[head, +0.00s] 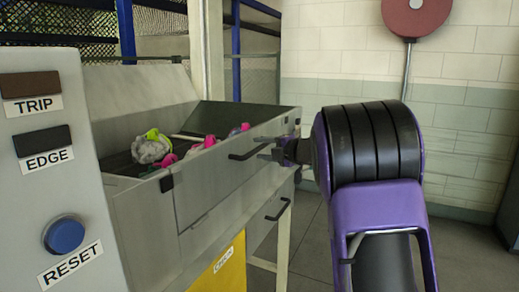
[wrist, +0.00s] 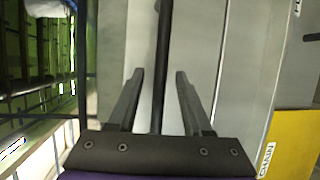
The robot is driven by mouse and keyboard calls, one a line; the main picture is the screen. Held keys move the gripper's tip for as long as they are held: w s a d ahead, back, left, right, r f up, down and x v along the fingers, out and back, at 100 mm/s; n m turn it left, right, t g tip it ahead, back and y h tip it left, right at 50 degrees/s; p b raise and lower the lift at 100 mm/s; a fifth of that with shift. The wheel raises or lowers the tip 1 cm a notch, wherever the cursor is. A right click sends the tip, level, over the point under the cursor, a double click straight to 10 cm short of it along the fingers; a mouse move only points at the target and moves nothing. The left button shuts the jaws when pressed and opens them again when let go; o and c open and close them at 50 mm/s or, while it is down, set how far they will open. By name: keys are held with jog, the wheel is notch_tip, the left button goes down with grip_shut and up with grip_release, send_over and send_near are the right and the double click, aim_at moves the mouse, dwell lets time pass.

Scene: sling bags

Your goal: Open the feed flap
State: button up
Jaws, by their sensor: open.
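The grey metal feed hopper (head: 215,175) stands in the middle of the head view. A black bar handle (head: 243,156) sticks out from its upper side panel, which looks like the feed flap (head: 210,185). The flap appears closed. My gripper (head: 268,150) is at the right end of this handle. In the wrist view my gripper (wrist: 160,76) is open, and the dark handle bar (wrist: 164,40) runs between its two fingers with a gap on each side. Whether the bar lies fully at finger depth is hard to tell.
A second black handle (head: 279,209) sits lower on the hopper. A yellow CHAIN panel (head: 222,272) is below. Crumpled items (head: 152,148) lie inside the hopper. A grey control box (head: 50,180) with a blue RESET button (head: 64,235) fills the left.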

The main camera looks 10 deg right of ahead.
jog(key=shift+x, duration=0.8)
grip_shut()
dwell(0.9)
